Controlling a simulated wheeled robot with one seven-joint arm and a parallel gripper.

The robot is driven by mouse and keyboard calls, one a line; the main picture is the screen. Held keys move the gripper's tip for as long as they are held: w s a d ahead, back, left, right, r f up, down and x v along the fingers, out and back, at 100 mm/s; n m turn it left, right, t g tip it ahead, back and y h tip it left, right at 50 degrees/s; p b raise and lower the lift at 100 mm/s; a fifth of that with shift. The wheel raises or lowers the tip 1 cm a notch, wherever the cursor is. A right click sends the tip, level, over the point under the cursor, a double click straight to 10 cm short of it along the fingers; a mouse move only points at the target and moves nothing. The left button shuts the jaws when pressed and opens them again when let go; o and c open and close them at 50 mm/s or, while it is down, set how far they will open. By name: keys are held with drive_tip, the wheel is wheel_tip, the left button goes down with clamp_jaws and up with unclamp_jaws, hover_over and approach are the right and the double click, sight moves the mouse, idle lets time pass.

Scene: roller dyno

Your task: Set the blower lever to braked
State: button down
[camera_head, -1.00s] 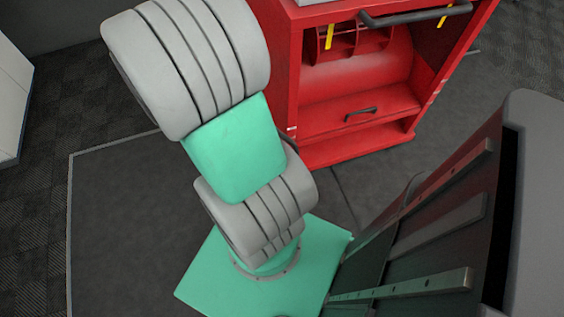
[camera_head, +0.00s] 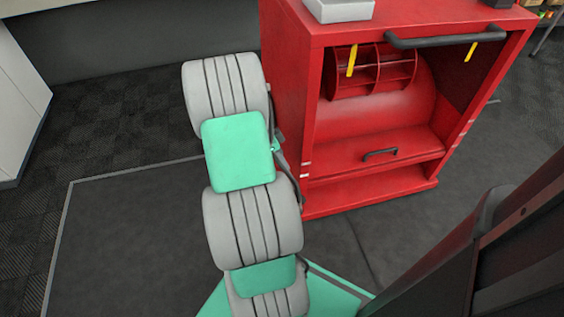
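A red cabinet (camera_head: 290,110) stands right of my grey and green arm. In its open front is a red finned blower drum (camera_head: 372,74). A yellow strip (camera_head: 352,60) hangs in front of the drum, and another yellow strip (camera_head: 471,51) hangs at the right. Dark slim parts (camera_head: 284,165) show between my arm and the cabinet's left side; I cannot tell what they are. I cannot make out which part is the blower lever or how it is set.
A black bar handle (camera_head: 440,40) crosses the cabinet's top front, and a small dark handle (camera_head: 380,154) sits on its lower ledge. A light grey box (camera_head: 338,10) rests on top. A white unit (camera_head: 18,95) stands at far left. The dark floor mat (camera_head: 125,230) is clear.

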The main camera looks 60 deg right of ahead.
drive_tip(key=b, duration=0.3)
approach(299, 193)
drive_tip(key=a+x, duration=0.1)
drive_tip(key=x, duration=0.4)
drive_tip(key=shift+s+d+f, duration=0.15)
drive_tip(key=shift+d+f, duration=0.15)
drive_tip(key=shift+d, duration=0.2)
drive_tip(key=shift+s, duration=0.15)
